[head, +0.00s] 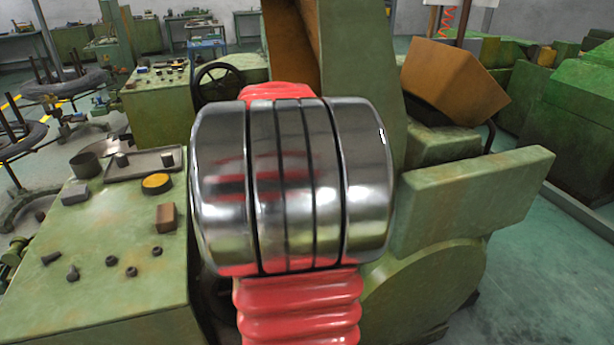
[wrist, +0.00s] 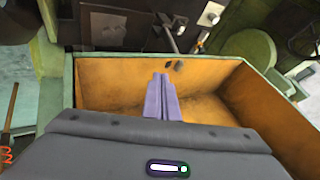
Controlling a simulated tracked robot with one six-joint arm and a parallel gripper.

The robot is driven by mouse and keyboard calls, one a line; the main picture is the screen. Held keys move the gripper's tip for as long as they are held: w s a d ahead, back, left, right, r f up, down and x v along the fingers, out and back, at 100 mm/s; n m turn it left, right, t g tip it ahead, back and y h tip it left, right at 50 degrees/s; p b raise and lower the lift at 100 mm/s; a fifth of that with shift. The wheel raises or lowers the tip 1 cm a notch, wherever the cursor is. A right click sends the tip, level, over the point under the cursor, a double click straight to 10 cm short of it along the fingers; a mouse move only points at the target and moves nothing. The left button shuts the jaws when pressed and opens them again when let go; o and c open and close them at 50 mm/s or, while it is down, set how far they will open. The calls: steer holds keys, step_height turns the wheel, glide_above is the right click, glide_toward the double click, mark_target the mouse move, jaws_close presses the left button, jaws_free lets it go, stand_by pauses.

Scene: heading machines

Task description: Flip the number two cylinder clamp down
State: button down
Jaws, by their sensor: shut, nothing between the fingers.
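My gripper (wrist: 161,78) shows in the wrist view as two pale purple fingers side by side, shut with nothing between them. It is over an orange-lined tray (wrist: 105,83) with a green rim. Beyond the fingertips, small metal levers (wrist: 169,32) stand by a dark machine face; one has a light, rounded end (wrist: 211,14). I cannot tell which part, if any, is the number two cylinder clamp. In the head view my arm fills the middle and hides the gripper and the area behind it.
A green control cabinet (head: 110,250) with knobs and a yellow button (head: 157,183) stands at left in the head view. A black handwheel (head: 219,84) is behind it. A green machine block (head: 470,200) and orange tray (head: 455,80) are at right. Open floor (head: 540,290) shows at lower right.

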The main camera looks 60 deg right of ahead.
steer(key=x, duration=0.9)
steer(key=shift+d+f, duration=0.2)
steer(key=shift+f, duration=0.15)
steer(key=shift+w+r, duration=0.1)
steer(key=shift+w, duration=0.3)
